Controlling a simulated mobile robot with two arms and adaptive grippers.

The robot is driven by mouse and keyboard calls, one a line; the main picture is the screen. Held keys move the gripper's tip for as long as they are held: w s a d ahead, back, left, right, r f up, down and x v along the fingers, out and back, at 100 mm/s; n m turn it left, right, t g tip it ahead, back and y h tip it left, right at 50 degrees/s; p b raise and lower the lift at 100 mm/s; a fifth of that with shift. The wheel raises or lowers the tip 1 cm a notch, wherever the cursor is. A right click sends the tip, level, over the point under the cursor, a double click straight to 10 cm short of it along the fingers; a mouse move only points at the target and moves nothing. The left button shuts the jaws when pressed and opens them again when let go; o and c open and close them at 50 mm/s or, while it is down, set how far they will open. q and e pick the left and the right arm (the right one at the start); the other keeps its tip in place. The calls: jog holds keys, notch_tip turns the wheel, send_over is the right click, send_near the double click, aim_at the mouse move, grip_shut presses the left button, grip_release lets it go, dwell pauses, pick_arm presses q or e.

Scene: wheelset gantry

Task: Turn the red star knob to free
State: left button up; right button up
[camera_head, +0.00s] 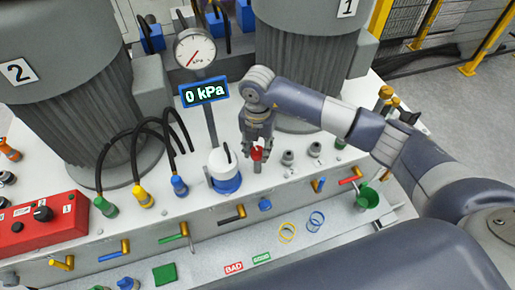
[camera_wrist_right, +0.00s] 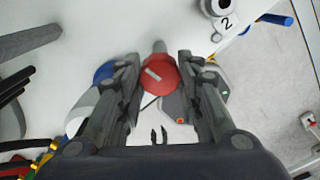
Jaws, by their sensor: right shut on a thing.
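The red star knob (camera_head: 257,154) stands on the white top of the gantry bench, right of a white and blue round unit. My right gripper (camera_head: 258,143) points down over it, with its fingers on either side. In the right wrist view the red knob (camera_wrist_right: 160,74) sits between the two fingertips (camera_wrist_right: 158,78), with a pale mark on its face. The right gripper is shut on the knob. The fingers partly hide it in the head view. My left gripper is not in view.
A gauge (camera_head: 195,49) and a display (camera_head: 204,92) reading 0 kPa stand behind. The white and blue unit (camera_head: 226,184) is close on the left. Grey fittings (camera_head: 288,158) stand to the right. Coloured handles line the front face. A red box (camera_head: 42,224) is at far left.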

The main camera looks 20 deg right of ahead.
aim_at(257, 150)
jog(key=shift+m, duration=0.5)
jog(key=o, duration=1.1)
notch_tip(257, 150, up, 12)
dwell(0.5)
